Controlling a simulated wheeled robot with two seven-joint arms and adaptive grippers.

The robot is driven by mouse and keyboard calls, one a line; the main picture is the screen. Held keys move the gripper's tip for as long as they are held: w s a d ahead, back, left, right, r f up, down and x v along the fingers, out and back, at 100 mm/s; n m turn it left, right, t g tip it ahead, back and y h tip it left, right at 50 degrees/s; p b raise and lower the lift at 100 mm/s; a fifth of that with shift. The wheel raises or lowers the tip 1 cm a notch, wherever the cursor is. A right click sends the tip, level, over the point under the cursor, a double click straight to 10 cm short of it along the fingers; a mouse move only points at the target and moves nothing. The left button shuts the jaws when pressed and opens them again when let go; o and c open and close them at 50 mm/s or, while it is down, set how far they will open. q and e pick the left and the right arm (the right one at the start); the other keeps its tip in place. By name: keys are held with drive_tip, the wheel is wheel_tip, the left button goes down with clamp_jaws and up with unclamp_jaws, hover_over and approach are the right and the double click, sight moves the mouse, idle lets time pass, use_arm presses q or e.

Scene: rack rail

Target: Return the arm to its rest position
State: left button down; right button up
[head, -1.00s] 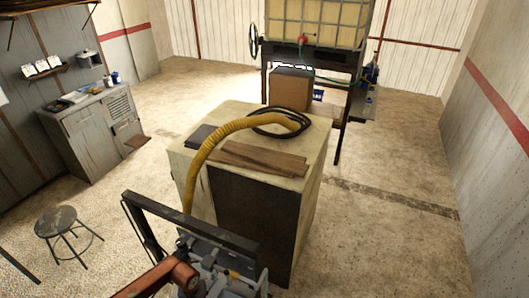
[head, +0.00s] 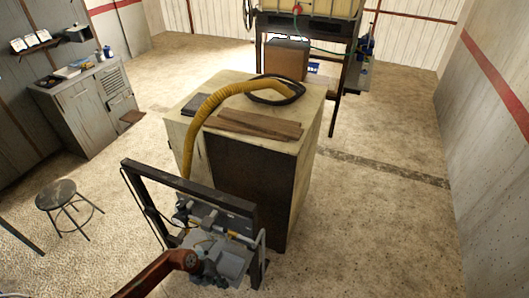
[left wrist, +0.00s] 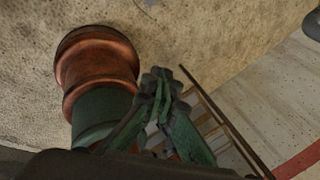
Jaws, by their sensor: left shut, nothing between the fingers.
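My left arm (head: 160,271), red-brown, comes in at the bottom left of the head view and ends in front of a grey apparatus. Its gripper is hard to make out there. In the left wrist view my left gripper (left wrist: 160,85) shows with green fingers drawn together and nothing between them. A copper and green cylindrical part (left wrist: 98,70) stands close beside the fingers, probably one of my arm links. The dark upright frame (head: 190,186) with the grey apparatus (head: 222,262) stands just beyond the arm. My right gripper is not in view.
A pale cabinet (head: 306,160) with a yellow hose (head: 192,130) and boards (head: 255,122) stands behind the frame. A stool (head: 62,194) and a grey workbench (head: 80,112) are at the left. The floor (head: 390,225) at the right is clear.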

use_arm(q)
drive_tip(key=w+d+f+n+t+h+b, duration=0.1)
drive_tip(key=w+d+f+n+h+b, duration=0.1)
drive_tip(key=d+f+n+h, duration=0.15)
drive_tip(key=w+a+f+n+t+b, duration=0.3)
drive_tip(key=w+f+n+t+b, duration=0.25)
drive_tip(key=f+n, duration=0.3)
drive_tip(key=s+a+f+n+t+y+b, duration=0.1)
drive_tip(key=s+a+f+n+y, duration=0.3)
drive_tip(key=a+f, duration=0.4)
drive_tip(key=s+a+f+n+t+y+b, duration=0.1)
drive_tip(key=s+a+f+n+y+b, duration=0.1)
drive_tip(key=s+a+f+n, duration=0.55)
drive_tip(key=s+a+f+n+g+y+b, duration=0.2)
drive_tip(key=s+a+f+n+g+y, duration=0.15)
drive_tip(key=s+f, duration=1.2)
drive_tip(key=s+d+f+n+g+b, duration=0.1)
drive_tip(key=s+f+n+g, duration=0.1)
drive_tip(key=s, duration=0.8)
drive_tip(key=s+f+n+g+b, duration=0.1)
drive_tip(key=s+f, duration=0.3)
drive_tip(key=s, duration=0.6)
drive_tip(key=shift+s+d+f+n+g+h, duration=0.3)
drive_tip(key=shift+d+n+g, duration=0.1)
drive_tip(key=shift+g, duration=0.1)
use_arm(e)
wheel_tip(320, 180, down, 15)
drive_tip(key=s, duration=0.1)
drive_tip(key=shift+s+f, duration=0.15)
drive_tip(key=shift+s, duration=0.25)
